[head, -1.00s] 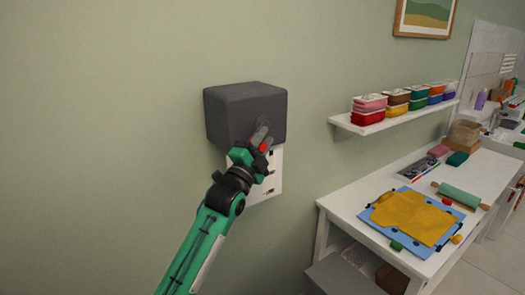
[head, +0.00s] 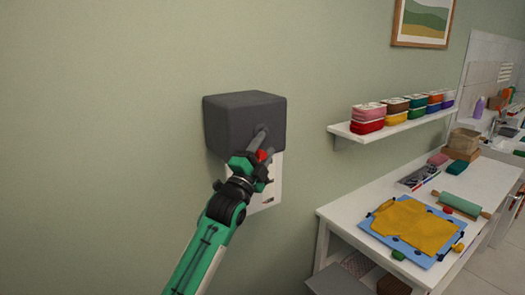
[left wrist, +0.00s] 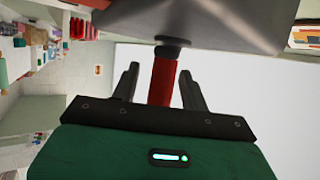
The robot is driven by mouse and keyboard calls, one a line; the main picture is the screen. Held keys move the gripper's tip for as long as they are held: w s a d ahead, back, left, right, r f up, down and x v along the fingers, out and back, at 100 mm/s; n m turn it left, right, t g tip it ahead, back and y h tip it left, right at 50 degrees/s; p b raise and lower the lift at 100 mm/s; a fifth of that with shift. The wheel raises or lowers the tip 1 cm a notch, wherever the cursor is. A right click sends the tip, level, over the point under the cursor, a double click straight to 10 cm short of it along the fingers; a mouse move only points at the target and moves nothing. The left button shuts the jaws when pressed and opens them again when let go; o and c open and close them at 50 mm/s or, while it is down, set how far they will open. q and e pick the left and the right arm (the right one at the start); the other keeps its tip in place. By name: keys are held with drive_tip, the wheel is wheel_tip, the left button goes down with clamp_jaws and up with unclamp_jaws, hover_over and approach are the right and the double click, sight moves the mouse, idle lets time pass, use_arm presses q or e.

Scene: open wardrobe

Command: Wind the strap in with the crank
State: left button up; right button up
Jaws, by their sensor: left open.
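A dark grey box (head: 244,120) is fixed to the green wall. The crank on its face has a grey arm (head: 262,136) and a red handle (head: 262,155). My left gripper (head: 262,158) is at the handle and partly hides it. In the left wrist view the red handle (left wrist: 162,82) stands between the two open fingers of my left gripper (left wrist: 158,82), with gaps on both sides. The dark hub (left wrist: 172,46) joins the handle to the crank arm. I cannot make out the strap. My right gripper is not in view.
A white panel (head: 268,195) hangs on the wall below the box. To the right, a shelf (head: 345,129) holds colored tubs, and a white table (head: 350,214) holds a blue mat (head: 373,228) with yellow dough and a rolling pin (head: 460,204). The wall left of the box is clear.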

use_arm(q)
drive_tip(key=shift+s+f, duration=0.1)
drive_tip(key=v, duration=1.3)
drive_tip(key=shift+s+a+f+b, duration=0.15)
drive_tip(key=shift+s+f+b, duration=0.05)
drive_tip(key=shift+b, duration=0.25)
drive_tip(key=shift+w, duration=0.1)
